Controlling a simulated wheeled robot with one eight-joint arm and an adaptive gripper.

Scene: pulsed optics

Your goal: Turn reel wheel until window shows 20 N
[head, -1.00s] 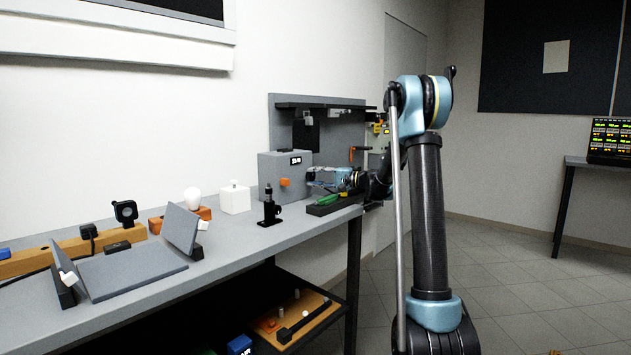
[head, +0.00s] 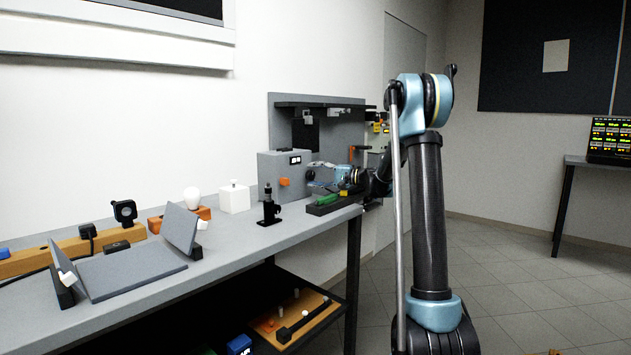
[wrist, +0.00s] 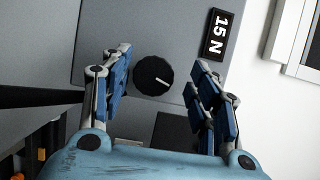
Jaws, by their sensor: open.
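In the wrist view, a round black wheel (wrist: 153,75) with a white pointer line sits on a grey box face (wrist: 182,28). A black window (wrist: 218,35) on that face reads 15 N; the text is turned sideways in the picture. My gripper (wrist: 160,80) is open, with one blue finger on each side of the wheel. Gaps show between the fingers and the wheel in this view; the depth to the face is hard to judge. In the head view my gripper (head: 319,174) is small beside a grey box (head: 268,170).
In the head view that box carries an orange knob (head: 284,182) and a small display (head: 295,160), too small to read. A black post mount (head: 268,208) and a green item (head: 327,200) stand close by. A white block (head: 234,199) is farther left on the bench.

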